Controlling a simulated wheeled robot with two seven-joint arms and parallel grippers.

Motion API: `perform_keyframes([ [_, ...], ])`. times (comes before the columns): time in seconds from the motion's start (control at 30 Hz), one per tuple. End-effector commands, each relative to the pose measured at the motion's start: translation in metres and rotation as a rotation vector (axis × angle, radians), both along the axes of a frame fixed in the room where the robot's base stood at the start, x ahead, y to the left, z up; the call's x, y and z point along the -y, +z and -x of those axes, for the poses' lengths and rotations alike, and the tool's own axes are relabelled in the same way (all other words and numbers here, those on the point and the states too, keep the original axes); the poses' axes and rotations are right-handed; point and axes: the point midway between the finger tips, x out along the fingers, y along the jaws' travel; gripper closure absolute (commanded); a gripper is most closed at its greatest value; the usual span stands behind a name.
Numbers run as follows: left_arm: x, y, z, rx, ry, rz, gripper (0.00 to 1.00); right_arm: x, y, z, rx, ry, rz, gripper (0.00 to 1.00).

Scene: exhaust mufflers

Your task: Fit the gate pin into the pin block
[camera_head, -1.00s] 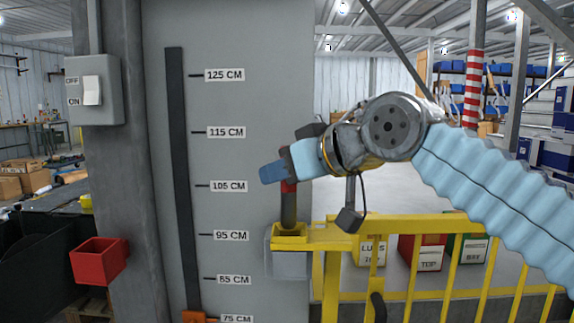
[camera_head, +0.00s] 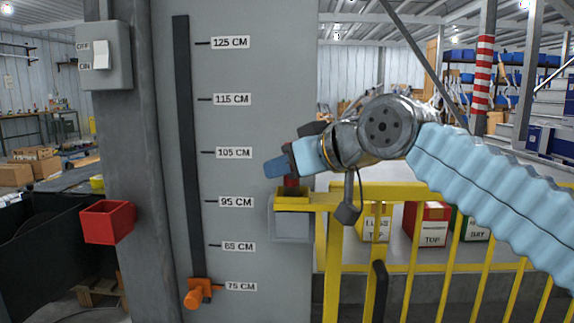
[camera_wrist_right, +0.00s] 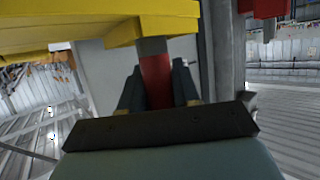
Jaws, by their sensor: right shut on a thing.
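The gate pin has a red upper part (camera_head: 291,183), which also shows in the right wrist view (camera_wrist_right: 156,80). My right gripper (camera_head: 278,168) is shut on this red part. The pin stands upright, and its dark lower shaft (camera_wrist_right: 151,47) enters the yellow socket piece (camera_head: 292,200) at the end of the gate's top rail. A short length of shaft shows between the red part and the yellow piece. A grey block (camera_head: 292,227) sits directly below, against the grey post; whether the pin's hidden lower end is inside it I cannot tell. My left gripper is not in view.
The yellow gate (camera_head: 420,193) extends right beneath my right arm. A red open box (camera_head: 107,222) and a switch box (camera_head: 104,56) are on the left column. The grey panel (camera_head: 262,110) carries a height scale and an orange knob (camera_head: 194,298).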

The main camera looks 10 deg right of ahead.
Motion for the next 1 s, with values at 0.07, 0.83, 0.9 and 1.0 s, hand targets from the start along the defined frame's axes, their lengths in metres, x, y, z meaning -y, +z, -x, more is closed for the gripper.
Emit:
perform_keyframes([
  [0.07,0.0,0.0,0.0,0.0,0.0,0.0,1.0,0.0,0.0,0.0,0.001,0.0,0.0,1.0],
  [0.83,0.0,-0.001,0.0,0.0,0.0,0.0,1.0,0.006,0.005,0.01,0.001,-0.002,0.0,0.39],
  [0.9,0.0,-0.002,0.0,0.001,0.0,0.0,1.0,0.011,0.01,0.02,0.003,-0.003,0.0,0.39],
  [1.0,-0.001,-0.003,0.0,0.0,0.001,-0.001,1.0,0.022,0.019,0.039,0.004,-0.003,-0.001,0.39],
])
